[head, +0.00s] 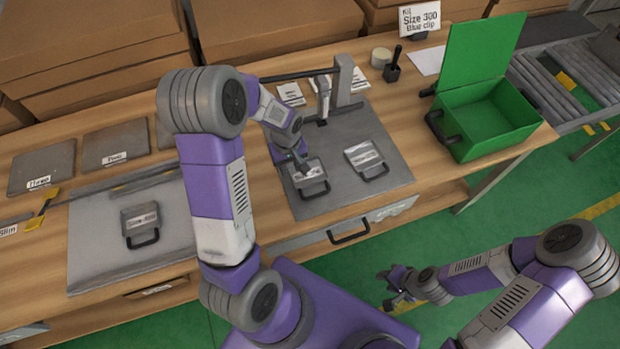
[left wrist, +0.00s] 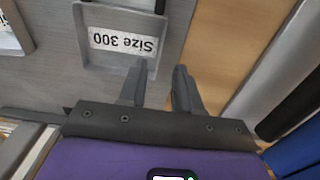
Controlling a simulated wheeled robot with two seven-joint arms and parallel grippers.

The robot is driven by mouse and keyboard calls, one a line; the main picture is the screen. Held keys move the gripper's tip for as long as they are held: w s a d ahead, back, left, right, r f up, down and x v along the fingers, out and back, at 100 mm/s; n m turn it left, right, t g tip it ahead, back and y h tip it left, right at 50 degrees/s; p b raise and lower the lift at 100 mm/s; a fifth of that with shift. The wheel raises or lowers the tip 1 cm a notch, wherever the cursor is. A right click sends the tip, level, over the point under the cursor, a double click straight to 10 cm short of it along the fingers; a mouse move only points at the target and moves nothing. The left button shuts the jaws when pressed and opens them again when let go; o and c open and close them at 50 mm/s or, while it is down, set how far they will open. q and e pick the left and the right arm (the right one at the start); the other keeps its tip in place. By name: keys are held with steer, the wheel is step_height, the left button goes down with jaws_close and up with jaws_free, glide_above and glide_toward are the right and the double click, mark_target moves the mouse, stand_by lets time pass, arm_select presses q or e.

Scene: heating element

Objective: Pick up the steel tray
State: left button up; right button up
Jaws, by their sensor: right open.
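Three small steel trays with labels and dark handles are in the head view. One steel tray (head: 306,183) lies on the grey mat under my left gripper (head: 301,164). It shows in the left wrist view as a shallow tray (left wrist: 112,72) labelled "Size 300". My left gripper (left wrist: 160,66) has its fingers apart at one corner of this tray; I cannot tell whether they touch it. A second tray (head: 366,158) lies to its right, and a third (head: 142,221) lies on the left mat. My right gripper (head: 396,286) is open and empty, over the floor away from the bench.
A green open box (head: 490,118) stands at the bench's right, beside a roller conveyor (head: 560,80). A grey press-like fixture (head: 345,82) stands behind the trays. A sign (head: 419,20) reads "Size 300 Blue clip". Cardboard boxes (head: 95,45) line the back.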

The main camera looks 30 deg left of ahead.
mark_target(291, 175)
arm_select(q)
step_height(291, 175, down, 4)
steer(key=shift+s+f+b, duration=0.1)
steer(key=shift+f+b, duration=0.05)
steer(key=shift+b, duration=0.2)
jaws_close()
